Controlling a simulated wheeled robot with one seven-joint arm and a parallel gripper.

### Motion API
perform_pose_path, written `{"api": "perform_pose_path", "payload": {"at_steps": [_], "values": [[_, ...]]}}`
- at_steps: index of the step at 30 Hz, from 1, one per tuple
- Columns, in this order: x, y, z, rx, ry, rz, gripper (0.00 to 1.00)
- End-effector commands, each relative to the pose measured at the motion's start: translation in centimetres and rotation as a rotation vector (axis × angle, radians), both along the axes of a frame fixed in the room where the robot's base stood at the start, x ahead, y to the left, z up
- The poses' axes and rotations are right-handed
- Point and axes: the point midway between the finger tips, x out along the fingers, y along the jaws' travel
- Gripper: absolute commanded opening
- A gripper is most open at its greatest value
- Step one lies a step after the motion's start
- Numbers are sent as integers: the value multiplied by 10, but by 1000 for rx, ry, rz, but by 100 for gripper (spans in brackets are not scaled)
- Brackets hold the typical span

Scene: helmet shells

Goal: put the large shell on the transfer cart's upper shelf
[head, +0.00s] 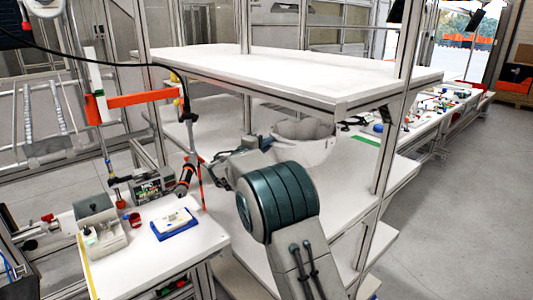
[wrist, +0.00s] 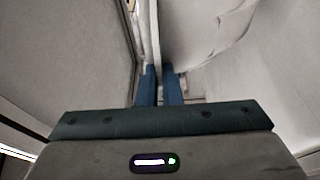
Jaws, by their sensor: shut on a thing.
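The large shell (head: 303,135) is a pale grey, rounded piece under the top board of the white rack, just above or on the board below; I cannot tell whether it touches. In the wrist view the shell (wrist: 205,32) fills the upper right, close to the camera. My gripper (wrist: 159,88) has its two blue fingers shut on the shell's thin edge. In the head view my arm reaches in between the boards and the fingertips are hidden. The rack has a bare white top shelf (head: 270,68) and a lower white shelf (head: 345,165).
Metal posts (head: 390,140) stand at the rack's corners, close to my arm. A green strip (head: 366,140) lies right of the shell. A small workbench (head: 125,265) with devices and a blue tray (head: 175,226) stands at the left. The floor (head: 460,200) at the right is clear.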

Motion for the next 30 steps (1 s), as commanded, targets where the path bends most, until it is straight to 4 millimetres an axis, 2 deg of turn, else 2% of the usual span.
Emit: {"api": "perform_pose_path", "payload": {"at_steps": [9, 22, 24, 25, 30], "values": [[0, -1, -36, -4, 1, -1, 0], [0, 0, -42, -3, -2, -1, 0], [0, -1, -42, -1, 1, -1, 22], [0, -1, -42, -2, 1, -1, 27], [0, -1, -42, -2, 1, -1, 27]]}}
